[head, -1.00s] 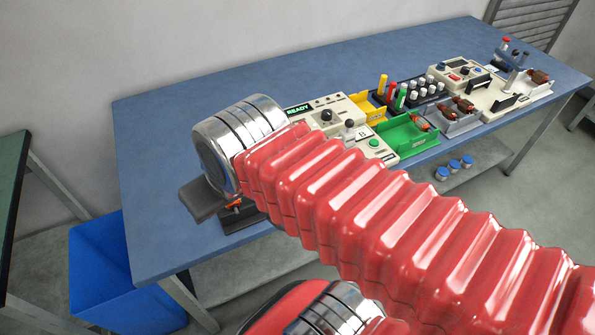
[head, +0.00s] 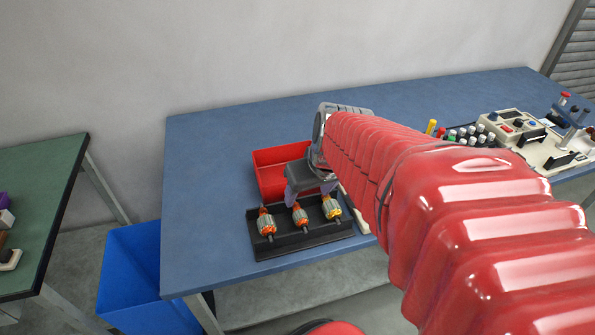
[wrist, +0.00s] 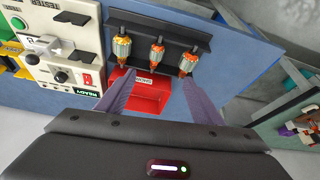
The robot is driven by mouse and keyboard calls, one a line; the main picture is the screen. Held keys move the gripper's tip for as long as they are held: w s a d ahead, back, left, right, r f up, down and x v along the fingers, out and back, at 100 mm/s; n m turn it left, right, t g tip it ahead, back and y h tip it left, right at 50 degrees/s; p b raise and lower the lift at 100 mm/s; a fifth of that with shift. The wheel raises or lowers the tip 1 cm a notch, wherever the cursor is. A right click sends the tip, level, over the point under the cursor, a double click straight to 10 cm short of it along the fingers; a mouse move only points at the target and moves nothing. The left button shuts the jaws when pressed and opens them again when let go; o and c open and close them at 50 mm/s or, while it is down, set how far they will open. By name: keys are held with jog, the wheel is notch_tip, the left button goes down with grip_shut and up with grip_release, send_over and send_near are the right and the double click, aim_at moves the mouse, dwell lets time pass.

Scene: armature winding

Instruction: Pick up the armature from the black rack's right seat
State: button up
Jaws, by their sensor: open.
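The black rack (head: 290,243) lies near the table's front edge and holds three armatures side by side. The right-seat armature (head: 332,208) has more yellow windings than its orange neighbours; it is the leftmost armature (wrist: 122,46) in the wrist view. The middle armature (head: 300,216) and left armature (head: 267,223) sit beside it. My gripper (head: 310,192) is open and empty, just behind and above the rack's middle and right seats. In the wrist view the fingers (wrist: 160,84) are spread apart and point toward the rack, with no armature between them.
A red bin (head: 272,181) stands right behind the rack, partly hidden by my gripper. Tester units (wrist: 65,65) stand beside the rack. A blue bin (head: 140,280) stands on the floor at left. The table's left part is clear.

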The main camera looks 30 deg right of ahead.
jog(key=m, duration=0.1)
send_near(334, 205)
notch_tip(334, 205, up, 3)
jog(key=shift+s+a+f+g, duration=0.2)
jog(key=shift+s+a+g, duration=0.1)
jog(key=shift+a, duration=0.2)
jog(key=shift+w+f, duration=0.1)
jog(key=x, duration=0.7)
jog(key=shift+w+d+f, duration=0.15)
jog(key=shift+w+f, duration=0.15)
jog(key=shift+f, duration=0.3)
jog(key=shift+d+x, duration=0.2)
jog(key=shift+x, duration=2.35)
jog(key=shift+s, duration=0.1)
jog(key=shift+c, duration=0.5)
jog(key=c, duration=1.3)
